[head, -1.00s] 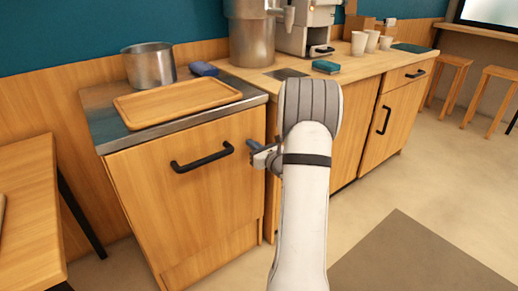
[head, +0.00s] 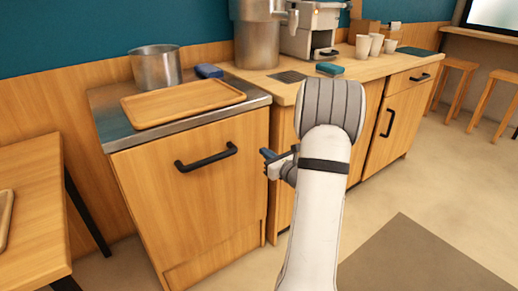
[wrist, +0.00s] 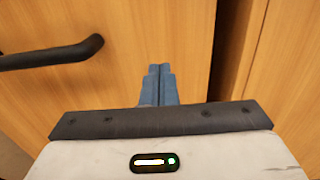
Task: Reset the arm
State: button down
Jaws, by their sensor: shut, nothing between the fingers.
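My gripper (head: 268,154) is in front of the wooden cabinets in the head view, to the right of a black bar handle (head: 206,158). In the wrist view its blue fingers (wrist: 161,70) are together with nothing between them. They point at the wooden cabinet front (wrist: 140,25), beside a dark vertical gap. The black handle also shows in the wrist view (wrist: 55,53), to the left of the fingers and apart from them. My white arm hides part of the cabinets behind it.
A wooden tray (head: 150,118) and a steel pot (head: 156,68) stand on the left counter. A blue item (head: 208,71) lies beside the pot. A coffee machine (head: 312,32) and paper cups (head: 363,46) stand further back. A wooden table (head: 30,220) is at left.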

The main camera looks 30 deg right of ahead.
jog(key=s+p, duration=0.1)
jog(key=s, duration=0.7)
jog(key=shift+d, duration=0.2)
jog(key=w+a+r+n+g+y+p, duration=0.1)
jog(key=a+r+n+g+y+p, duration=0.6)
jog(key=a, duration=0.9)
jog(key=s+a+r+n+g+y+p, duration=0.1)
jog(key=s+a+r+n+g+p, duration=0.2)
jog(key=a+r+n+p, duration=0.25)
jog(key=s+a+r+n+g+y+p, duration=0.25)
jog(key=s+a+r+n, duration=0.2)
jog(key=a+n, duration=0.35)
jog(key=s+a+r+n+g+h+p, duration=0.4)
jog(key=s+r+n+h+p, duration=0.15)
jog(key=s+r+n, duration=0.2)
jog(key=s+d+r+n+t+h+p, duration=0.1)
jog(key=s+d+r+n+h+p, duration=0.1)
jog(key=s+r+n+h+p, duration=0.2)
notch_tip(320, 180, up, 4)
jog(key=n+h+p, duration=0.1)
jog(key=n+p, duration=0.1)
jog(key=n, duration=0.1)
jog(key=shift+d+r+n+h+p, duration=0.15)
jog(key=shift+d+n+h+p, duration=0.15)
jog(key=shift+d+p, duration=0.1)
